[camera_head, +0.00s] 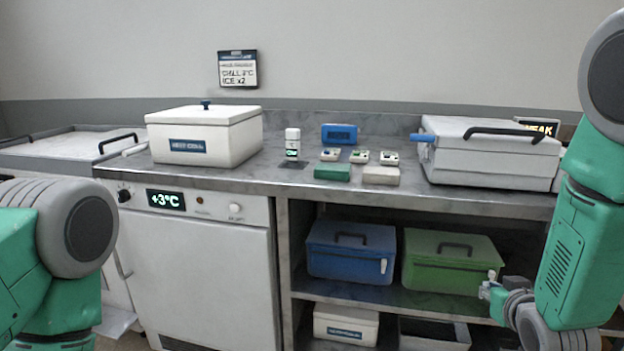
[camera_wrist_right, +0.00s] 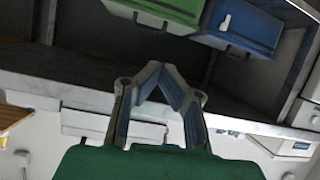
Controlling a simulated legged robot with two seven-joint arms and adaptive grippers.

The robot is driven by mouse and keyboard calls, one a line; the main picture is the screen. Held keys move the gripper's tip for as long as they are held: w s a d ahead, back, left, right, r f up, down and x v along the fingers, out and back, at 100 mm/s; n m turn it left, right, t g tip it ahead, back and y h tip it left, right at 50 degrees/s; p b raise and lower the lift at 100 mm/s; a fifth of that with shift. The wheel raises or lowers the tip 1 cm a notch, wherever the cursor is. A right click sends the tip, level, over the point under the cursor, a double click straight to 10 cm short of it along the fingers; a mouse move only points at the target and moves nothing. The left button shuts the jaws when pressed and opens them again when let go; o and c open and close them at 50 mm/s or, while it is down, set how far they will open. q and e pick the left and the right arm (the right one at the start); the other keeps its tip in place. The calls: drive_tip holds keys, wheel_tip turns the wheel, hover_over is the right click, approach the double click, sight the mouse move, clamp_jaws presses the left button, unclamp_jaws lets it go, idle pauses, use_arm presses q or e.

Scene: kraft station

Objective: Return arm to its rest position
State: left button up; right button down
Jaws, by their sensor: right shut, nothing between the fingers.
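My right arm comes in at the right of the head view, and its gripper (camera_head: 492,290) is small there, low in front of the shelves near the green box. In the right wrist view the gripper's two fingers (camera_wrist_right: 160,78) meet at their tips, shut with nothing between them. My left arm shows at the lower left of the head view, but its gripper is out of view. The green box (camera_head: 440,279) and the blue box (camera_head: 345,266) sit on the shelf; both also show at the top of the right wrist view, green (camera_wrist_right: 165,10) and blue (camera_wrist_right: 243,27).
A steel counter (camera_head: 400,190) carries a white lidded box (camera_head: 205,137), a small bottle (camera_head: 292,143), several small blocks and a grey case (camera_head: 490,160). A cooling unit (camera_head: 205,265) reading +3°C stands below left. White and dark bins (camera_head: 345,327) are on the bottom shelf.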

drive_tip(key=s+a+f+g+y+p, duration=0.1)
drive_tip(key=s+a+f+g, duration=0.15)
drive_tip(key=s+f, duration=0.5)
drive_tip(key=s+a+f+g+p, duration=0.1)
drive_tip(key=s+f+g, duration=0.3)
drive_tip(key=s+f, duration=0.3)
drive_tip(key=s+a+f+n+g+p, duration=0.1)
drive_tip(key=s+a+f+g, duration=0.1)
drive_tip(key=s, duration=0.9)
drive_tip(key=s+a+f+g+y+p, duration=0.1)
drive_tip(key=s+g, duration=0.3)
drive_tip(key=s, duration=0.7)
drive_tip(key=shift+a+f+n+y, duration=0.3)
drive_tip(key=shift+a+f+n, duration=0.1)
drive_tip(key=shift+a+f, duration=0.45)
drive_tip(key=shift+w, duration=0.2)
